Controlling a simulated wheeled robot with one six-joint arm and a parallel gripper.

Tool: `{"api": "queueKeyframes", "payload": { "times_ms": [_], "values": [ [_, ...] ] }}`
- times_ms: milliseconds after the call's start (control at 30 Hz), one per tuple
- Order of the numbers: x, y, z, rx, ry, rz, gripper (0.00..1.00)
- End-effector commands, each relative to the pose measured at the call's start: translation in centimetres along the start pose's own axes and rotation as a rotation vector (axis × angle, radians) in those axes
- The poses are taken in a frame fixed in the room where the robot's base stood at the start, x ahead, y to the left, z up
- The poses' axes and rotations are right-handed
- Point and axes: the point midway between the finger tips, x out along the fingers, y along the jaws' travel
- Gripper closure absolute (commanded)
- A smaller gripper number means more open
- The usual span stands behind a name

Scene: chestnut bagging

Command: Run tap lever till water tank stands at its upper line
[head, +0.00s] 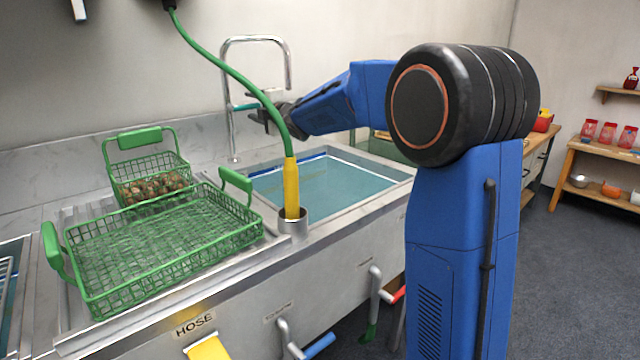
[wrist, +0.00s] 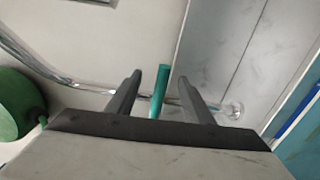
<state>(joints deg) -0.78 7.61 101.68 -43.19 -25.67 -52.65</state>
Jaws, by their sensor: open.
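The tap (head: 232,120) is a tall chrome pipe with a bent spout behind the sink. Its green lever (head: 245,106) sticks out sideways and also shows in the wrist view (wrist: 160,92). My gripper (head: 264,117) is at the lever; in the wrist view (wrist: 160,80) its two dark fingers stand apart, one on each side of the lever, with gaps visible. The water tank (head: 400,174) is the sink basin, holding blue-green water. A blue strip (head: 300,159) runs along its back wall just above the water. The marking of the upper line is too small to read.
A green hose (head: 228,68) with a yellow nozzle (head: 291,188) hangs in front of the tank, in a metal holder. A green wire basket (head: 160,250) and a smaller basket of chestnuts (head: 150,185) stand at left. Valve handles (head: 375,295) project from the counter front.

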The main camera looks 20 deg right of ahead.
Motion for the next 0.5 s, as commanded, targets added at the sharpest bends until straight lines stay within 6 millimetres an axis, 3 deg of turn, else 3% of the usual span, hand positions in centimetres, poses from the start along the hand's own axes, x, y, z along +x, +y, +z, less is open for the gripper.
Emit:
{"api": "queueKeyframes", "payload": {
  "times_ms": [167,500],
  "values": [
    [-0.2,0.0,0.0,0.0,0.0,0.0,0.53],
    [-3.3,0.0,0.1,0.001,-0.002,0.0,0.53]
  ]
}}
